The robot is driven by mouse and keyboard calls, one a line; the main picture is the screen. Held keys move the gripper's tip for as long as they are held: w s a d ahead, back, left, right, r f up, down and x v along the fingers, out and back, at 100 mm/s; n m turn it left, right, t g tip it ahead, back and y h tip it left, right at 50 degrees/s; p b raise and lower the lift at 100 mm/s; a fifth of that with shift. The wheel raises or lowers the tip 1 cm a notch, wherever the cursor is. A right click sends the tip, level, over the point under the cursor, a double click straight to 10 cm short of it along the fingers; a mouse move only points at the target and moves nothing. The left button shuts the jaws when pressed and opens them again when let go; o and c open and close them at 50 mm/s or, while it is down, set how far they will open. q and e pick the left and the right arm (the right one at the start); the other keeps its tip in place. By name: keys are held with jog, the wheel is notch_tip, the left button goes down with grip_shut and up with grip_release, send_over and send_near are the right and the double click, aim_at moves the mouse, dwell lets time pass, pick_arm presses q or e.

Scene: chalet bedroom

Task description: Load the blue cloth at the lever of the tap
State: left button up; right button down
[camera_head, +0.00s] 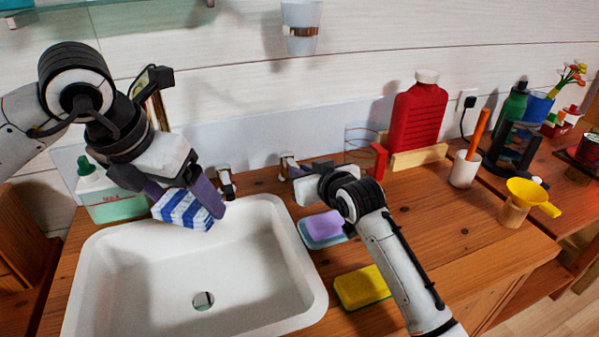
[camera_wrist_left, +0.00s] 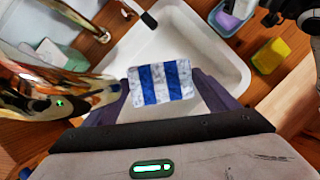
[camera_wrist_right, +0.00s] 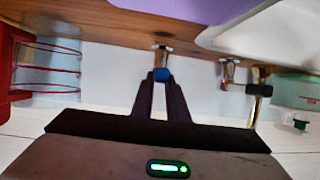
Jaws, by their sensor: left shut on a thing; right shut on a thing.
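The blue-and-white striped cloth (camera_head: 182,210) is in my left gripper (camera_head: 183,198), over the back left edge of the white sink (camera_head: 265,270). In the left wrist view the folded cloth (camera_wrist_left: 160,83) spans between both fingers. A shiny brass piece, seemingly the tap spout (camera_wrist_left: 50,85), is close to its left. My right gripper (camera_wrist_right: 161,82) is shut on a small blue-tipped piece, seemingly the tap lever (camera_wrist_right: 161,74), at the wall behind the sink. A second metal fitting (camera_head: 226,183) stands to its left in the head view. No running water is visible.
A soap bottle (camera_head: 105,190) stands left of the sink. A purple sponge on a dish (camera_head: 325,226) and a yellow sponge (camera_head: 362,287) lie right of it, near my right arm. A red bottle (camera_head: 418,115) stands behind.

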jog(key=shift+w+d+n+g+y, duration=0.15)
jog(key=shift+d+n+g+y, duration=0.25)
jog(key=shift+n+y, duration=0.2)
jog(key=c, duration=1.7)
grip_release()
jog(key=shift+d, duration=0.1)
jog(key=v, duration=1.2)
jog(key=shift+f, duration=0.15)
